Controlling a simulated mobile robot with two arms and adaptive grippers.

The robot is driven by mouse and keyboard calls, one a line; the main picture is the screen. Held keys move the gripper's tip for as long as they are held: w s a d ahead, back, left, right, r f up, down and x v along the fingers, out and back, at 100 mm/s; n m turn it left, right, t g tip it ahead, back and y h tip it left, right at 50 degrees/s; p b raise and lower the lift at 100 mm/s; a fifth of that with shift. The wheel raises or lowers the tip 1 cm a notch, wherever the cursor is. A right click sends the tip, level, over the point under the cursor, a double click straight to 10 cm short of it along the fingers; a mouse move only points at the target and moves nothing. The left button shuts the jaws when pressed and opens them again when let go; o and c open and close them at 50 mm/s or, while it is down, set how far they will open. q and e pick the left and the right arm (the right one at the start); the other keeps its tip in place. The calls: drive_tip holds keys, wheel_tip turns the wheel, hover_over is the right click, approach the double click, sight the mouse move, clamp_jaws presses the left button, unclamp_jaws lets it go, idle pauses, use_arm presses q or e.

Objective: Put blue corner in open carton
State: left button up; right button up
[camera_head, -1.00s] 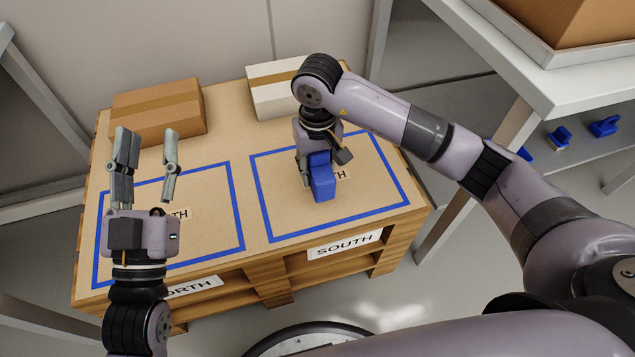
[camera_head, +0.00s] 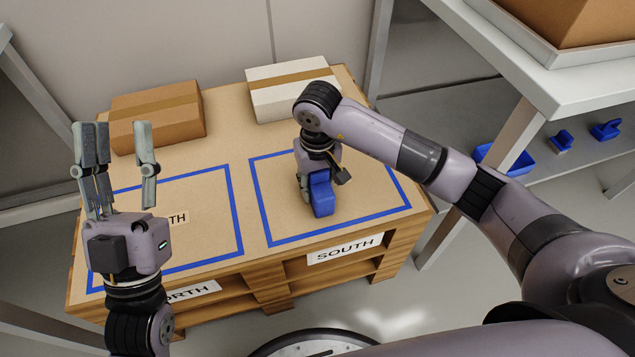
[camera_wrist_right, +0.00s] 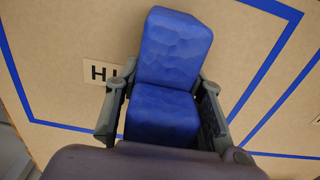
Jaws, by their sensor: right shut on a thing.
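The blue corner (camera_head: 321,194), an L-shaped block, is in my right gripper (camera_wrist_right: 163,92). The gripper's two fingers close on it from both sides, in the head view over the South outline. I cannot tell whether it touches the board. My left gripper (camera_head: 113,135) is open and empty over the left side of the pallet. A brown carton (camera_head: 160,115) and a white carton (camera_head: 285,92) stand at the back; both look closed, with tape on top. Another brown box (camera_head: 575,18) is cut off at the top right; its top is out of view.
The pallet (camera_head: 225,125) has blue outlines and a South sign (camera_head: 345,248) on its front. To the right, a grey table (camera_head: 560,88) stands over a lower shelf with a blue bin (camera_head: 515,163) and small blue parts (camera_head: 606,130). The North outline's surface looks clear.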

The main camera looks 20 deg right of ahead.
drive_tip(key=o, duration=0.9)
drive_tip(key=shift+o, duration=0.2)
